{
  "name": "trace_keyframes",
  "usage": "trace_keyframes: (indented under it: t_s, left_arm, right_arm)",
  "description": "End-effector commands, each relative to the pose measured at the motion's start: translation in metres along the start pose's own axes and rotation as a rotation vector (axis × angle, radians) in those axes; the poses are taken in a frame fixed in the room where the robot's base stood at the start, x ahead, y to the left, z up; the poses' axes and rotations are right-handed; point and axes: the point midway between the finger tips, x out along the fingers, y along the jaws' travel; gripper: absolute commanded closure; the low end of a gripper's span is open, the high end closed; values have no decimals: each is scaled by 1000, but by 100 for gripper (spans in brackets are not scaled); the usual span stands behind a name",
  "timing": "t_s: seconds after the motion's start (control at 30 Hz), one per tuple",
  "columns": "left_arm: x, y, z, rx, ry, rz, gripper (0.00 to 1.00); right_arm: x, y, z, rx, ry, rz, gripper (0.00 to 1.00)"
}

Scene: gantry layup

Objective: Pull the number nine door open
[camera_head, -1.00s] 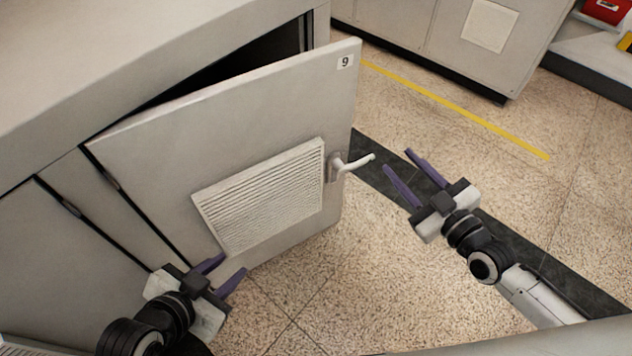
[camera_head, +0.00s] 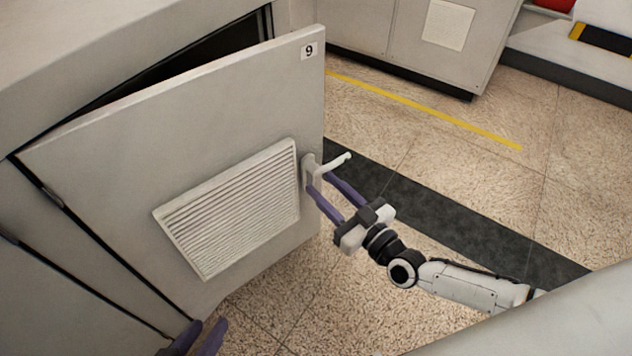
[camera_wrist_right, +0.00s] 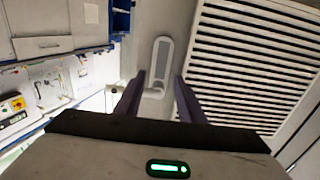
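The number nine door (camera_head: 240,110) is a grey panel with a louvred vent (camera_head: 235,208) and a "9" label (camera_head: 309,50) at its top corner. It stands partly open, with a dark gap above it. Its white lever handle (camera_head: 331,167) is on the free edge and also shows in the right wrist view (camera_wrist_right: 161,62). My right gripper (camera_head: 322,184) is open, its purple fingers close to the handle, one on either side of it in the wrist view. Whether they touch it is unclear. My left gripper (camera_head: 203,340) is open at the bottom edge, below the door, mostly cut off.
The grey cabinet (camera_head: 60,60) carries the door on the left. Another cabinet (camera_head: 400,40) stands at the back. The speckled floor with a yellow line (camera_head: 425,110) and a dark strip (camera_head: 440,215) is clear to the right of the door.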

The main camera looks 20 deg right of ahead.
Motion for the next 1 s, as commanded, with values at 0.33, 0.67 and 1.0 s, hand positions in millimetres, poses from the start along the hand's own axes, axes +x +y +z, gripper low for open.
trace_keyframes:
  t_s: [0.33, 0.67, 1.0]
  left_arm:
    - [8, 3, 3, 13, -31, 19, 69]
    - [8, 4, 3, 14, -32, 19, 69]
    - [6, 4, 1, 14, -30, 18, 69]
  right_arm:
    - [34, 0, 0, -1, 0, 0, 64]
    - [34, 0, 0, -1, -1, 0, 78]
    - [31, -4, 0, 0, -2, -7, 100]
